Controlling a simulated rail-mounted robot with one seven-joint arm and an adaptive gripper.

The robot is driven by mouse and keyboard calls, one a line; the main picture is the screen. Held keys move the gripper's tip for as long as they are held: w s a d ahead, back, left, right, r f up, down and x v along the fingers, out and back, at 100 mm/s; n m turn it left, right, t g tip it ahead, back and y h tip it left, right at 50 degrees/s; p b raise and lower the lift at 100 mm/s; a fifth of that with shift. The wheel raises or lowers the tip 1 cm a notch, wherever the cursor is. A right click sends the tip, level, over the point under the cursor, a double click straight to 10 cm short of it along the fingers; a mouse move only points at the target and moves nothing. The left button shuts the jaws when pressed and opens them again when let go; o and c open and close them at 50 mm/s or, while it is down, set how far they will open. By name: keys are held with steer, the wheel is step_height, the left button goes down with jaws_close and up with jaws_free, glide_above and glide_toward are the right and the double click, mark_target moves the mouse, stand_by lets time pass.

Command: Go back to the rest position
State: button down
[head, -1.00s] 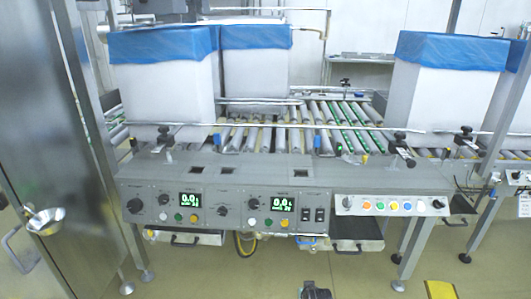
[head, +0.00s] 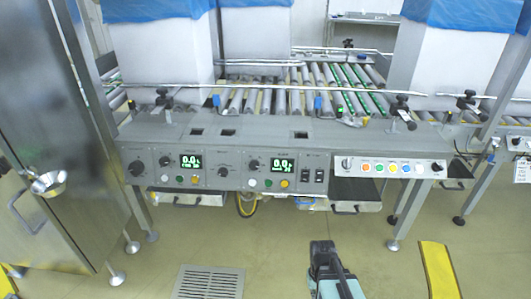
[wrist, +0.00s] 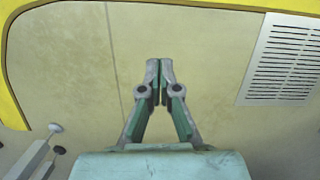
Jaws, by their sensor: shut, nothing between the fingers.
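My gripper (head: 322,246) shows at the bottom of the head view, above the floor and in front of the machine. In the wrist view my gripper (wrist: 153,70) has its two fingertips together with nothing between them. It points at bare floor and touches nothing there.
A conveyor machine with a control panel (head: 222,169) spans the middle. Boxes with blue liners (head: 439,45) stand on its rollers. A steel cabinet (head: 50,120) is at the left. A floor grate (head: 208,282) and a yellow strip (head: 439,270) lie near. The floor between is clear.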

steer(key=s+d+f+g, duration=0.1)
steer(key=s+f+g, duration=0.2)
steer(key=s+g, duration=1.35)
steer(key=s+r+t+p, duration=0.3)
steer(key=r+t+p, duration=0.3)
steer(key=p, duration=0.8)
steer(key=s+a+r+t+p, duration=0.1)
steer(key=s+r+t+p, duration=0.3)
steer(key=r+p, duration=0.6)
steer(key=t+p, duration=0.2)
steer(key=p, duration=0.2)
steer(key=shift+s+a, duration=0.15)
steer(key=shift+a, duration=0.05)
steer(key=c, duration=1.8)
jaws_free()
steer(key=shift+c, duration=0.2)
